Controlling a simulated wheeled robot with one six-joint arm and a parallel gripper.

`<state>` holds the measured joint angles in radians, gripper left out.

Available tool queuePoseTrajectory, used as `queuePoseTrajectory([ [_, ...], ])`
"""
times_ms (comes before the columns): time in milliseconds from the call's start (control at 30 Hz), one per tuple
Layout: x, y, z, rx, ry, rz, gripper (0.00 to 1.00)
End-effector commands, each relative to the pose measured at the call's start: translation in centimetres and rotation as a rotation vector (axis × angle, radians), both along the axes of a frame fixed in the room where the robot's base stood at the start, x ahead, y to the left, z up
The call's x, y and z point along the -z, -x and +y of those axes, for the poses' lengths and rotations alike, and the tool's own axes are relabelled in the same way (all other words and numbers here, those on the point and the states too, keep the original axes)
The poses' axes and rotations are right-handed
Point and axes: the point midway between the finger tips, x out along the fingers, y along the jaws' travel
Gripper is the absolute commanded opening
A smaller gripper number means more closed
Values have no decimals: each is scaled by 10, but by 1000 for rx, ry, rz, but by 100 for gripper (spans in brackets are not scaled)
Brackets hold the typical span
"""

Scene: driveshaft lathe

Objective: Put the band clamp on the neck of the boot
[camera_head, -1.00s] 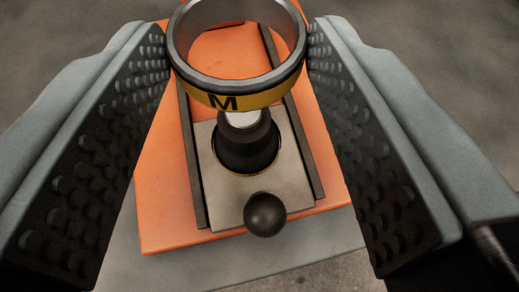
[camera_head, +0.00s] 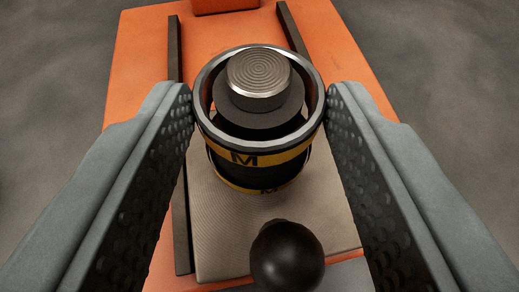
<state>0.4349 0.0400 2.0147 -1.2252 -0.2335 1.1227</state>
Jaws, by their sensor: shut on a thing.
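The band clamp (camera_head: 285,157) is a metal ring with a yellow outer band marked M. My gripper (camera_head: 260,104) is shut on it, with one finger at each side. The boot (camera_head: 258,176) is black and stands upright below the ring, with a second yellow M band low on its body. A round metal shaft end (camera_head: 258,76) with a grooved top shows inside the ring's opening, above the dark neck (camera_head: 258,122). A dark gap shows between ring and neck. The ring's near wall hides part of the boot, so I cannot tell how far down the ring sits.
The boot stands on a pale plate (camera_head: 215,235) between two dark rails (camera_head: 180,150) on an orange base (camera_head: 140,60). A black ball knob (camera_head: 286,256) stands at the plate's near edge. Grey floor lies on both sides.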

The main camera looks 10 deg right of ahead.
Motion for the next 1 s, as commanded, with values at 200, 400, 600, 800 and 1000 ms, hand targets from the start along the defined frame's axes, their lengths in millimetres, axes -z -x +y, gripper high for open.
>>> queuePoseTrajectory([
  [200,1,0,0,0,0,0,22],
  [400,4,0,0,0,-1,0,22],
  [600,4,0,0,0,0,0,66],
  [800,4,0,0,0,0,0,66],
  [1000,4,0,0,0,0,0,66],
])
